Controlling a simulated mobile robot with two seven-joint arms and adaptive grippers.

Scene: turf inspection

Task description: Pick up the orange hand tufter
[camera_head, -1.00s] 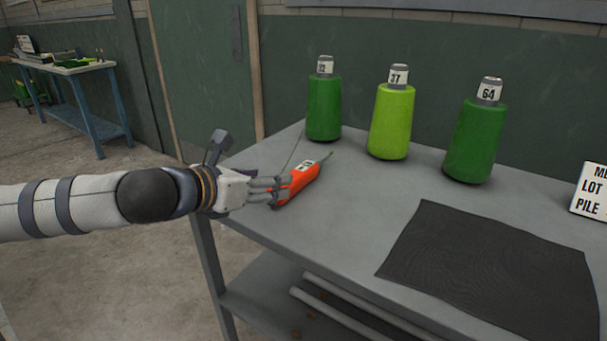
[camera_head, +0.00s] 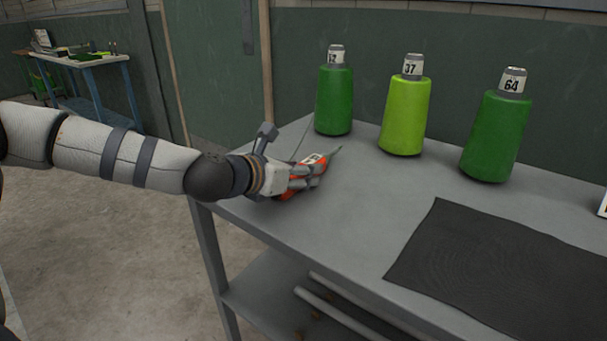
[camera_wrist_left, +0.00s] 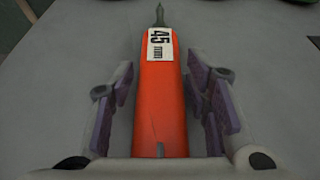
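The orange hand tufter (camera_head: 318,163) lies on the grey table near its left edge, its thin metal tip pointing to the back right. In the left wrist view the tufter (camera_wrist_left: 162,100) has a white "45 mm" label and points away from me. My left gripper (camera_head: 306,176) is around the tufter in the head view. In the left wrist view the fingers of my left gripper (camera_wrist_left: 162,105) stand on both sides of the orange body, with visible gaps, so it is open. My right gripper is not in view.
Several cones stand behind on the grey table (camera_head: 350,215): a dark green one (camera_head: 334,100), a lime one (camera_head: 405,117) and another dark green one (camera_head: 496,137). A dark mat (camera_head: 490,265) lies at the front right. A blue-legged bench (camera_head: 80,60) stands far left.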

